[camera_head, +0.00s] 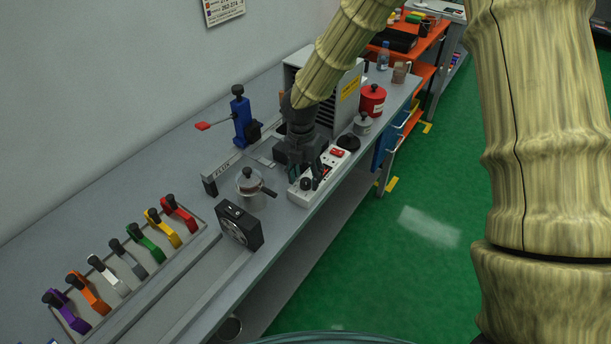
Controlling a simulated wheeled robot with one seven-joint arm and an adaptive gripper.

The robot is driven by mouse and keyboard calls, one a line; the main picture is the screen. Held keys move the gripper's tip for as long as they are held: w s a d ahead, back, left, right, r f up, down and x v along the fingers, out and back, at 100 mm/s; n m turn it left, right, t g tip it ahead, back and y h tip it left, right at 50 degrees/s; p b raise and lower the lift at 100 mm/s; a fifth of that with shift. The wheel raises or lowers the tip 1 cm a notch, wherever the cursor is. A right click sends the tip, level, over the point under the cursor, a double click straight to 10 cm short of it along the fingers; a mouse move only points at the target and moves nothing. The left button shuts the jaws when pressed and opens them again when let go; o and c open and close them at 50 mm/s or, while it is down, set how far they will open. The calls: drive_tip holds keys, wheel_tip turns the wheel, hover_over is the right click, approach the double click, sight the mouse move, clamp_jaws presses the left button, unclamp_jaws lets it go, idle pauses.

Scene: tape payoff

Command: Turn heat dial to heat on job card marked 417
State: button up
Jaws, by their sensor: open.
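A white control box (312,194) sits near the front edge of the bench, with a red switch (337,153) at its far end. A small black knob (306,184), which looks like the heat dial, is on its near end; its setting is too small to read. My gripper (318,180) is open and points down over the box, close beside the black knob. I cannot tell whether it touches the box or knob. No card marked 417 can be made out. A wall sheet (223,9) at the top has print too small to read surely.
A small pot (251,182) and a black device with a round face (239,226) stand left of the box. A blue press (241,118) is behind. Several coloured levers (144,244) line the near left. A red canister (372,99) stands to the right. Green floor is clear.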

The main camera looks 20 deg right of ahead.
drive_tip(key=shift+f, duration=0.6)
drive_tip(key=c, duration=1)
